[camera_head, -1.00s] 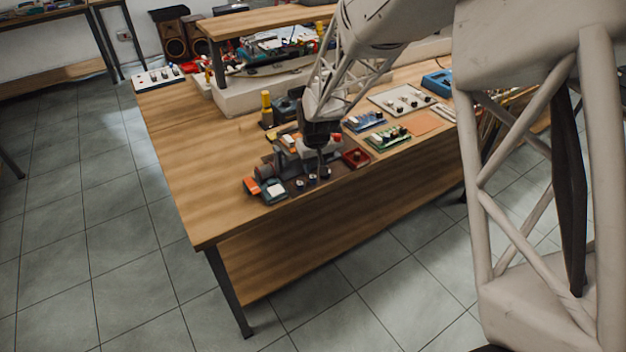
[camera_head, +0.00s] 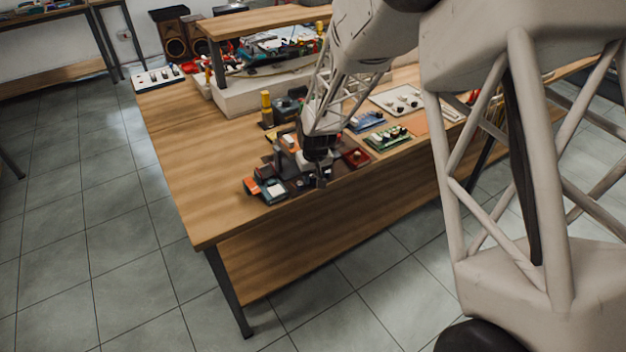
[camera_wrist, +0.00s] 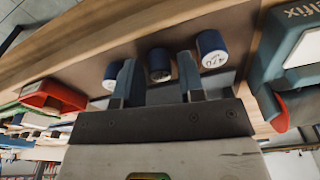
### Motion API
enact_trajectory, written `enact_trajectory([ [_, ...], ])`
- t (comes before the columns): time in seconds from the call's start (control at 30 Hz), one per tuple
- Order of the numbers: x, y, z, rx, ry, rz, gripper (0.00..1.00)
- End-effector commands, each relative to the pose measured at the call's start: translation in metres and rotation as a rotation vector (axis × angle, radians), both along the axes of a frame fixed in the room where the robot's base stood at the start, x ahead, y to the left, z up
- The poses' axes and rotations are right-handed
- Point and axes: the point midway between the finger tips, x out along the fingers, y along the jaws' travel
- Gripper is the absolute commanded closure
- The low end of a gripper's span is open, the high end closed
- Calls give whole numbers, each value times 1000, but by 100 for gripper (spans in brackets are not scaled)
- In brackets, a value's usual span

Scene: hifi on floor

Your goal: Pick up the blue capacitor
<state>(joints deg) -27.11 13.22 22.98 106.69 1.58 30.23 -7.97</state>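Three blue capacitors with pale printed ends stand in a row on a dark surface in the wrist view: a left one (camera_wrist: 110,74), a middle one (camera_wrist: 159,64) and a right one (camera_wrist: 211,48). My gripper (camera_wrist: 160,68) is open, with its two fingers apart. The middle capacitor shows between the fingertips; I cannot tell if either finger touches it. The left finger partly covers the left capacitor. The right capacitor is outside the right finger. In the head view my gripper (camera_head: 319,183) is low near the table's front edge and hides part of the row.
A blue-grey device (camera_wrist: 292,62) stands close on the right in the wrist view. A red part (camera_wrist: 52,97) is at the left. In the head view, green circuit boards (camera_head: 388,138) lie to the right on the wooden table (camera_head: 195,160). Its left part is clear.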

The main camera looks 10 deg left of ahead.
Motion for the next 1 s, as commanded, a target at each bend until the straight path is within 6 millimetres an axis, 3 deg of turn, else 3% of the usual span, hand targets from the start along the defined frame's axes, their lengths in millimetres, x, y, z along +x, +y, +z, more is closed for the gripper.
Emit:
enact_trajectory([
  [0.2,0,0,0,0,0,0,66],
  [0.43,0,0,0,0,0,0,100],
  [1.0,0,0,8,0,0,0,100],
])
